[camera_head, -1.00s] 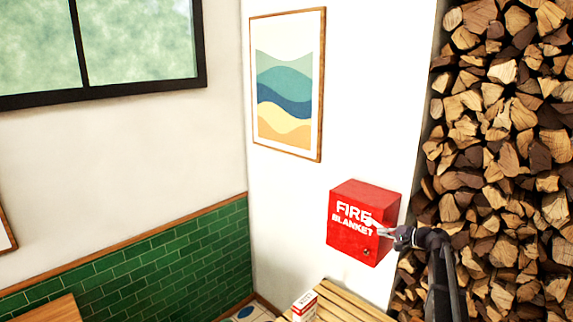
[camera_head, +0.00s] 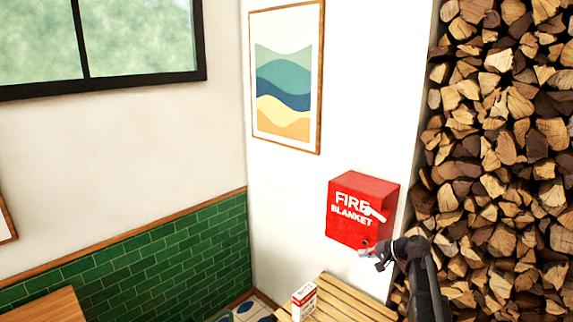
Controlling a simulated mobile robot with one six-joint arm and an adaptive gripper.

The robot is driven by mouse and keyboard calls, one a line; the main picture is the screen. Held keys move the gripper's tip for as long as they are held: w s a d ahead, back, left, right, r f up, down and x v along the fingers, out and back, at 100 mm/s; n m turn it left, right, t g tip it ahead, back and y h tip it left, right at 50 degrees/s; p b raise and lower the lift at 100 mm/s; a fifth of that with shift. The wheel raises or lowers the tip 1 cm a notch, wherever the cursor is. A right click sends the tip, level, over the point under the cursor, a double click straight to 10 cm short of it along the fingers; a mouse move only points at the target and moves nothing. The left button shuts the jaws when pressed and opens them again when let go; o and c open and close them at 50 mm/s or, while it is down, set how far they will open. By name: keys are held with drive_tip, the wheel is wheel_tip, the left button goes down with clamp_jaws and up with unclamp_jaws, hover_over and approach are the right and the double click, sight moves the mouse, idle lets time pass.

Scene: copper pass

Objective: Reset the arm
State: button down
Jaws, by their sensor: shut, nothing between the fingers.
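My gripper (camera_head: 366,251) is at the lower right of the head view, at the end of my dark arm. Its pale fingertips are shut and empty, in front of the lower right part of the red fire blanket box (camera_head: 350,228). I cannot tell whether they touch it. The box hangs on the white wall, with white lettering on its front. A small white handle (camera_head: 375,214) slants across the front at the right, above and apart from my gripper. The box looks closed.
A slatted wooden bench or table (camera_head: 350,300) is below the box, with a small red and white carton (camera_head: 304,301) on it. Stacked firewood (camera_head: 500,150) fills the right side. A framed picture (camera_head: 286,80) hangs above left.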

drive_tip(key=s+a+f+n+g+h+b, duration=0.35)
drive_tip(key=s+a+f+b, duration=0.4)
drive_tip(key=s+f, duration=0.65)
drive_tip(key=s+a+f+n+g+h+b, duration=0.1)
drive_tip(key=s+f+n+g+h+b, duration=0.1)
drive_tip(key=s+f+h+b, duration=0.3)
drive_tip(key=s+f+g+h, duration=0.1)
drive_tip(key=s+f, duration=0.3)
drive_tip(key=s, duration=0.4)
drive_tip(key=shift+s+a+f+n+b, duration=0.15)
drive_tip(key=shift+s+f+n+b, duration=0.15)
drive_tip(key=shift+s+n+b, duration=0.1)
drive_tip(key=shift+w+g+h, duration=0.1)
drive_tip(key=shift+g+h, duration=0.15)
